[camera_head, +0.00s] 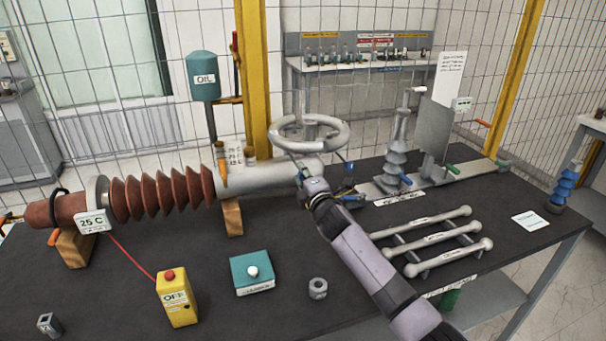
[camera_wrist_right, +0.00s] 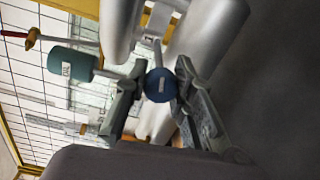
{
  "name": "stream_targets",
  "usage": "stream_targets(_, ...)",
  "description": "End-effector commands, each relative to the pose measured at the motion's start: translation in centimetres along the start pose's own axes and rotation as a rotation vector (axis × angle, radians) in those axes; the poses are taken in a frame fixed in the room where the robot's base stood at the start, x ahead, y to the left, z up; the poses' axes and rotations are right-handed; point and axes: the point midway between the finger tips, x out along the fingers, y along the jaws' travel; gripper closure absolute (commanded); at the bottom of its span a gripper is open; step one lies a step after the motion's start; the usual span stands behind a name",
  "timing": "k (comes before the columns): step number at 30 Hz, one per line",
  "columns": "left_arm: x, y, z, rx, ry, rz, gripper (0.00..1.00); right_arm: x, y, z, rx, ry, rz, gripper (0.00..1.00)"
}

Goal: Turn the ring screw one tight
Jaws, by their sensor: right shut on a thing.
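The brown ribbed bushing (camera_head: 160,196) lies along the table, joined to a grey metal cylinder (camera_head: 268,174) on wooden supports. My right gripper (camera_head: 303,169) is at the cylinder's right end, small in the head view. In the right wrist view, its two fingers (camera_wrist_right: 155,92) are shut on a blue round knob (camera_wrist_right: 161,84) with a small pale label. The label is too small to read, so I cannot tell whether this is ring screw one. Large grey metal cylinders (camera_wrist_right: 208,38) show close behind the knob. My left gripper is in neither view.
A grey handwheel (camera_head: 310,133) stands just above my right gripper. A yellow box (camera_head: 177,296), a teal box (camera_head: 252,273) and a metal nut (camera_head: 318,288) are on the dark table (camera_head: 235,318). A rack with three rods (camera_head: 432,240) lies right of my arm.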

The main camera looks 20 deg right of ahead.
Motion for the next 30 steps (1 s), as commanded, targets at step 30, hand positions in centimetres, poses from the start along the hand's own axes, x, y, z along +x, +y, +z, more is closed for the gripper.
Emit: stream_targets(30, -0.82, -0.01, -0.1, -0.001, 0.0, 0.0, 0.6, -0.03, -0.3, -0.07, 0.965, 0.033, -0.011, 1.0)
